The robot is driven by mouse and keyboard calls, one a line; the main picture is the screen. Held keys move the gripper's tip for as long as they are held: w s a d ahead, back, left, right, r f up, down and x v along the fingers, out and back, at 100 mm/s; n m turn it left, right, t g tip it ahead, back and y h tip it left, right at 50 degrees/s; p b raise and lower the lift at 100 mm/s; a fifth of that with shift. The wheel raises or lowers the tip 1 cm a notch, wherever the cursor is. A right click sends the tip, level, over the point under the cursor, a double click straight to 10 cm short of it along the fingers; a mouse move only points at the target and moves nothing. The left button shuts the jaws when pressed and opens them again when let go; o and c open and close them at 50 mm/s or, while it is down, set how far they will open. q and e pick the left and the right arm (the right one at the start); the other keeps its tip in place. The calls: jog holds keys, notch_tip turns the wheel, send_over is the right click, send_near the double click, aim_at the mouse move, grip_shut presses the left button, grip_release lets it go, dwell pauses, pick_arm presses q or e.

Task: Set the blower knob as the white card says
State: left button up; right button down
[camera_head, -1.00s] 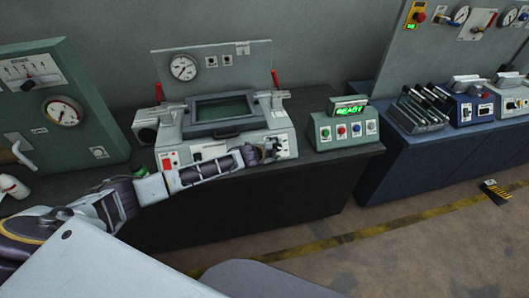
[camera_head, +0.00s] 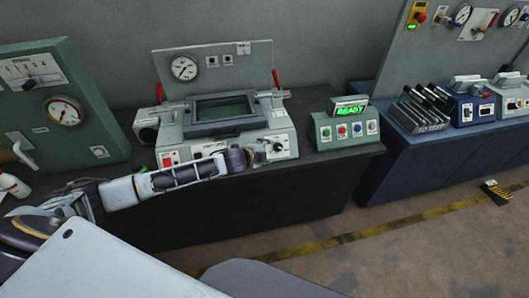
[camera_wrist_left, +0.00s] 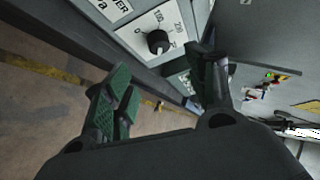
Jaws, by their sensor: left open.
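The knob (camera_wrist_left: 158,42) is black and round, on a white dial plate with printed numbers, in the left wrist view. A label beside it (camera_wrist_left: 112,8) is cut off and ends in "WER". In the head view the knob (camera_head: 278,147) sits at the right of the grey console's front. My left gripper (camera_wrist_left: 160,68) is open and empty, its green-padded fingers spread below the knob and apart from it. In the head view my left gripper (camera_head: 258,156) is just left of the knob. A small white card (camera_head: 243,48) is on the console's back panel; its text is too small to read.
The grey console (camera_head: 225,60) has a screen, a gauge and red levers. A control box with a green READY display (camera_head: 351,110) stands to its right. A green gauge panel (camera_head: 80,75) stands left.

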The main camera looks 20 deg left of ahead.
pick_arm(q)
jog(key=shift+s+a+r, duration=0.1)
jog(key=shift+s+r, duration=0.2)
jog(key=shift+s, duration=0.15)
dwell(0.4)
